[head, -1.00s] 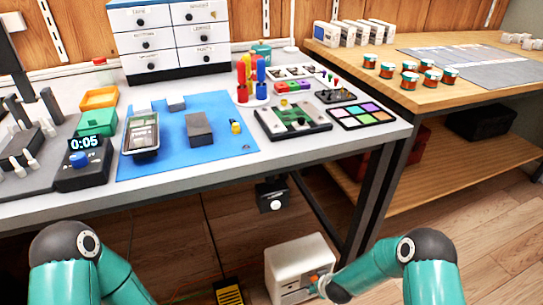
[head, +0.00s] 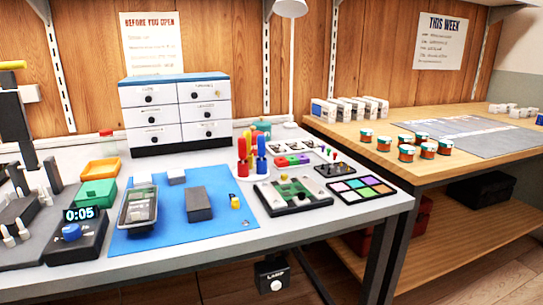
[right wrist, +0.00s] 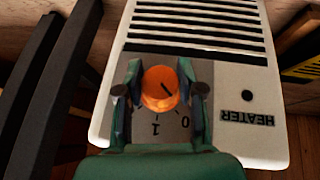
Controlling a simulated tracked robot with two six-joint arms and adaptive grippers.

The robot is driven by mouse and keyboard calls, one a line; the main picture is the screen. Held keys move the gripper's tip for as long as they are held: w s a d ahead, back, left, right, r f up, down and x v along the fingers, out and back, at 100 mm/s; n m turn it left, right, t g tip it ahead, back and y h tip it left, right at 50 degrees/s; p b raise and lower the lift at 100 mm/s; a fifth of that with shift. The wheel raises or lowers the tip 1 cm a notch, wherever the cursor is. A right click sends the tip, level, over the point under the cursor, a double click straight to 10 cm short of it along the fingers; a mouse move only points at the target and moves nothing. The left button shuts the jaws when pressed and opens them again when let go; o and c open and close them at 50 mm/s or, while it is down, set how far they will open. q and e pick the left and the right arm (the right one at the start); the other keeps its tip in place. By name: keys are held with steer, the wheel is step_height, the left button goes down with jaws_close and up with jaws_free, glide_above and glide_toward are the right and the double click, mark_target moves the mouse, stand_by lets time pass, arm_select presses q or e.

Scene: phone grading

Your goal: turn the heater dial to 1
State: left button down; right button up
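The white heater (right wrist: 125,107) fills much of the right wrist view, with its HEATER label upside down. Its orange dial (right wrist: 158,98) sits on a grey plate with the marks 0 and 1 below it. The dark line on the dial slants to the lower right, roughly toward the 0. My right gripper (right wrist: 160,84) has one finger on each side of the dial, and both appear to touch it. The heater and both grippers are out of the head view. My left gripper shows in neither view.
In the head view, the workbench (head: 270,232) carries a blue mat (head: 165,232), a timer reading 0:05 (head: 79,214), trays and a drawer cabinet (head: 176,112). A black box labelled LAMP (head: 272,274) hangs under its edge. Dark bars (right wrist: 50,95) stand left of the heater.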

steer(key=shift+c, duration=1.1)
